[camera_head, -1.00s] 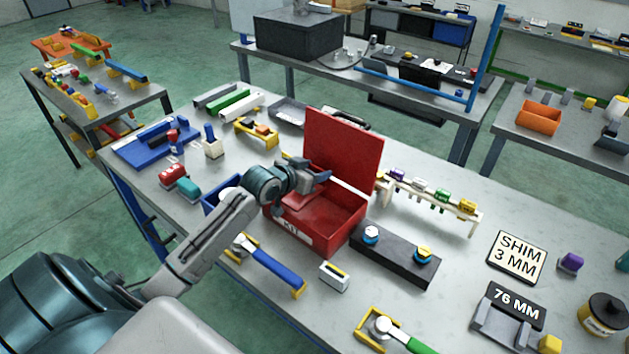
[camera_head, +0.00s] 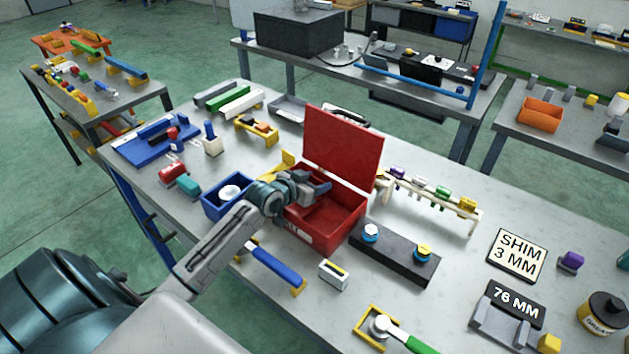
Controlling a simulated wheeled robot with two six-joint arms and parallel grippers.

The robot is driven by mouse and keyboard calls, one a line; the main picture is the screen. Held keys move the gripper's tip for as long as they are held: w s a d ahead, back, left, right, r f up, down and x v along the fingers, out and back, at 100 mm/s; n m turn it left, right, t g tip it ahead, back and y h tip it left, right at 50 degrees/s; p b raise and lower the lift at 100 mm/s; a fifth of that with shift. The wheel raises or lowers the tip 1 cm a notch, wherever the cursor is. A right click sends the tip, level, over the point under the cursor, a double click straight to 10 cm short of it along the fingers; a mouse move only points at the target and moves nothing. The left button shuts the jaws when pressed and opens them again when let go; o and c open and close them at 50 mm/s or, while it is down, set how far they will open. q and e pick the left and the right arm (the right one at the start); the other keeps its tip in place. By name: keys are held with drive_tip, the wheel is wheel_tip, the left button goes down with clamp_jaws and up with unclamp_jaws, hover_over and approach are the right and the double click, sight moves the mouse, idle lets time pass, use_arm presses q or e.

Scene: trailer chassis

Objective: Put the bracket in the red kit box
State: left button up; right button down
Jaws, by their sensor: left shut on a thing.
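The red kit box (camera_head: 325,240) stands open on the bench, its red lid (camera_head: 343,148) raised at the back. My left gripper (camera_head: 322,188) is over the box opening, near the raised lid, with its wrist across the box's left side. It is shut on a small grey piece, which seems to be the bracket; its outline blends with the fingers and is mostly hidden. I cannot tell whether the piece touches the box. My right gripper is not in view.
A blue bin (camera_head: 214,204) with a white round part stands left of the box. A dark block with knobs (camera_head: 397,259) and a pale rack (camera_head: 440,213) stand to the right. A blue-handled tool (camera_head: 275,267) and a small white block (camera_head: 333,274) lie in front.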

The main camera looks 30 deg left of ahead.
use_arm(q)
drive_tip(key=o, duration=1.4)
drive_tip(key=shift+c, duration=0.2)
drive_tip(key=shift+r, duration=0.25)
drive_tip(key=shift+r+p, duration=0.5)
drive_tip(key=b+v, duration=0.1)
drive_tip(key=v, duration=1.1)
drive_tip(key=shift+f, duration=0.2)
